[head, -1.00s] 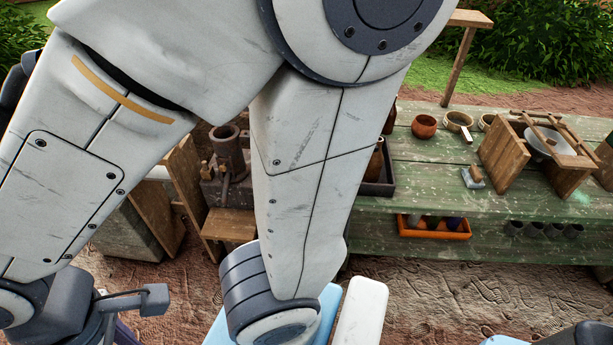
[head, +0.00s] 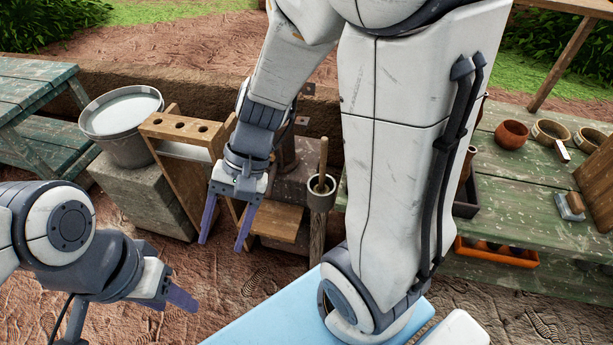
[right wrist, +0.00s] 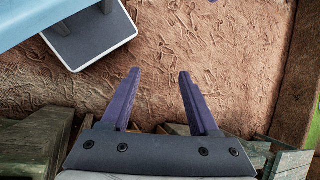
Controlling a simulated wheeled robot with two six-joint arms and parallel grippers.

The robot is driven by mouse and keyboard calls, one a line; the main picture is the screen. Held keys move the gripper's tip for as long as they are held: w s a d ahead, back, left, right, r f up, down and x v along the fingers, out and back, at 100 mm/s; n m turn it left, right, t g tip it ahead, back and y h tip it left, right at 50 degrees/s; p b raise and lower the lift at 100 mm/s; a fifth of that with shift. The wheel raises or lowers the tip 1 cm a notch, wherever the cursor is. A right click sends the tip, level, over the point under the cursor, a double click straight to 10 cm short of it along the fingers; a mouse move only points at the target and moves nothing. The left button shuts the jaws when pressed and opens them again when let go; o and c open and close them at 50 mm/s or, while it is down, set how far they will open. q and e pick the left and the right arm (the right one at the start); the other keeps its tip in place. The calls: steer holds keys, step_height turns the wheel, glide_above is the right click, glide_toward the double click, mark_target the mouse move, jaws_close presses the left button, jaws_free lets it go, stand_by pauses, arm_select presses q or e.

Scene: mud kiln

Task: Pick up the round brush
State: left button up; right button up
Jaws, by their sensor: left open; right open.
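I cannot clearly make out a round brush. A wooden handle (head: 323,158) stands upright in a small grey pot (head: 320,199) on a post; its lower end is hidden in the pot. A small block-like tool (head: 571,205) lies on the green bench at the right; I cannot tell whether it is a brush. My right gripper (head: 222,240) is open and empty, pointing down left of the pot and apart from it. In the right wrist view its open fingers (right wrist: 155,78) have only bare dirt between them. My left gripper (head: 180,297) is open and empty at the lower left.
A grey bucket (head: 121,118) stands on a stone block at the left, beside a wooden rack with holes (head: 180,129). The green bench (head: 515,175) at the right holds bowls (head: 511,134). An orange tray (head: 495,254) sits below. My right arm hides the middle.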

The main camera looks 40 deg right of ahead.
steer(key=w+d+f+m+t+y+b, duration=0.35)
steer(key=w+d+f+m, duration=0.2)
steer(key=w+m, duration=0.25)
steer(key=m+t+h+b, duration=0.6)
steer(key=m+t, duration=0.5)
steer(key=m, duration=0.6)
glide_toward(326, 153)
steer(key=w+a+f, duration=0.2)
steer(key=w+a, duration=0.2)
steer(key=a, duration=0.3)
steer(key=d+m+h, duration=0.1)
steer(key=d+m, duration=0.1)
steer(key=d, duration=0.1)
steer(key=d+m+h, duration=0.1)
steer(key=shift+s+d+r+t+h+p, duration=0.1)
steer(key=shift+s+d+t+h+p, duration=0.2)
steer(key=shift+d+t+h+p, duration=0.1)
steer(key=d+p+x, duration=0.1)
steer(key=x, duration=0.9)
steer(key=shift+a+f+m, duration=0.25)
steer(key=shift+a+m, duration=0.05)
steer(key=shift+a, duration=0.15)
arm_select(q)
step_height(326, 153, down, 9)
arm_select(e)
jaws_close()
